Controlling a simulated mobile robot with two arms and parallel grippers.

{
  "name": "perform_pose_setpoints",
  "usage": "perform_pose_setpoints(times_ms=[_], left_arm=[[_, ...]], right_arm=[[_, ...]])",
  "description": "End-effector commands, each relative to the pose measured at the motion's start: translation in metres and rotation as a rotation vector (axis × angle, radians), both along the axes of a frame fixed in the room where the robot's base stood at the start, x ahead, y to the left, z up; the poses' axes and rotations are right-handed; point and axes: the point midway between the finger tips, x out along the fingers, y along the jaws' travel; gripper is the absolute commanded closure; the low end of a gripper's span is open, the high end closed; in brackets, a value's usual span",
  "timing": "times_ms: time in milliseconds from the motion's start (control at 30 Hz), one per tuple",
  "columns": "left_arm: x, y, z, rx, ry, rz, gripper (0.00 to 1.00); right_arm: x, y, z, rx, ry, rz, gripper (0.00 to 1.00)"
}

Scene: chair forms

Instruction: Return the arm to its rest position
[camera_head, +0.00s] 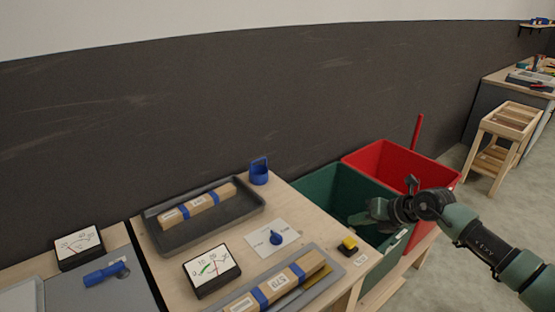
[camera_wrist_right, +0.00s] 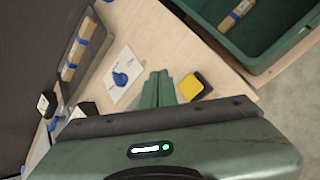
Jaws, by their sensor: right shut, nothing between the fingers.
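My right arm comes in from the right in the head view. Its green gripper (camera_head: 362,216) appears in front of the green bin (camera_head: 322,190). In the right wrist view the two fingers (camera_wrist_right: 158,90) are together with nothing between them. Behind them there lie the table, a blue knob (camera_wrist_right: 121,78) on a white card and a yellow-topped black block (camera_wrist_right: 195,86). My left gripper is in neither view.
A red bin (camera_head: 385,158) stands behind the green bin. The wooden table holds a dark tray (camera_head: 160,243) with a blue-banded wooden bar (camera_head: 200,206), a dial gauge (camera_head: 211,269), a blue holder (camera_head: 259,173) and another banded bar (camera_head: 275,287). A wooden piece (camera_wrist_right: 236,15) lies in the green bin.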

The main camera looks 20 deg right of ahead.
Motion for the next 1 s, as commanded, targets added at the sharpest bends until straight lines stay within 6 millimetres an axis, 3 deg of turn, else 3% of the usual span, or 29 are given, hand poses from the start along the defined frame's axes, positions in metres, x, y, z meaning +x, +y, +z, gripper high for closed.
perform_pose_setpoints(times_ms=[67,167,267,300,400,500,600,667,800,900,1000], left_arm=[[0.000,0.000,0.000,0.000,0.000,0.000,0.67],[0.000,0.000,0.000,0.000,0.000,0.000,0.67],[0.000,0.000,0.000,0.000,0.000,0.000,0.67],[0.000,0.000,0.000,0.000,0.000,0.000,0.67],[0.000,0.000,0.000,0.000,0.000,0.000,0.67],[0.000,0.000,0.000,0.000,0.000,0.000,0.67],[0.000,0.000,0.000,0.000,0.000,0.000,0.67],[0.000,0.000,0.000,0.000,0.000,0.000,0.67],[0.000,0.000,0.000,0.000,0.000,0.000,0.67],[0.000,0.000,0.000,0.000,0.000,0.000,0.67],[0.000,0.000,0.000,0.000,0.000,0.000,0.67]], right_arm=[[0.000,0.005,0.000,0.014,-0.006,0.004,1.00],[0.002,0.032,0.003,0.093,-0.047,0.022,1.00],[0.002,0.087,0.015,0.280,-0.138,0.038,1.00],[0.001,0.113,0.025,0.392,-0.187,0.031,1.00],[-0.006,0.160,0.061,0.704,-0.307,-0.056,1.00],[-0.014,0.169,0.088,0.990,-0.387,-0.236,1.00],[-0.025,0.153,0.094,1.229,-0.416,-0.494,1.00],[-0.036,0.137,0.084,1.345,-0.404,-0.678,1.00],[-0.078,0.105,0.028,1.509,-0.287,-1.167,1.00],[-0.127,0.099,-0.026,1.528,-0.125,-1.520,1.00],[-0.174,0.107,-0.065,1.485,0.037,-1.772,1.00]])
